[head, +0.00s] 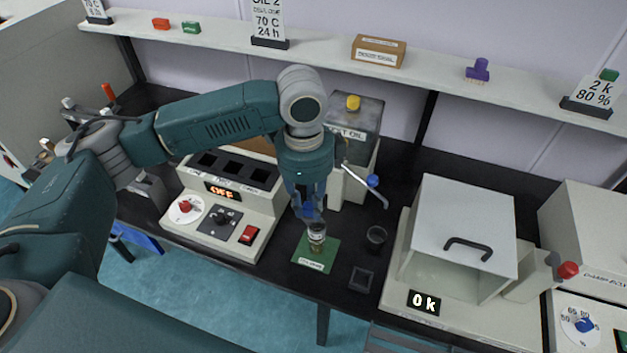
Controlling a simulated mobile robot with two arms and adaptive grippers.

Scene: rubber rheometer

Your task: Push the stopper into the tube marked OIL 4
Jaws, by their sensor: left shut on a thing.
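A small glass tube (317,239) with darkish contents stands upright on a green mat (314,264) near the bench's front edge. Its marking is too small to read. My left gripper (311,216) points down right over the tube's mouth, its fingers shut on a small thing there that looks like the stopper. The fingers mostly hide the stopper, and I cannot tell how deep it sits in the tube. My right gripper is not in view.
A heater block (223,205) reading OFF stands left of the mat. A dark cup (376,238) and a dark square dish (361,279) lie to its right. An oil can (357,115) with a spout is behind. A white chamber (463,220) stands further right.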

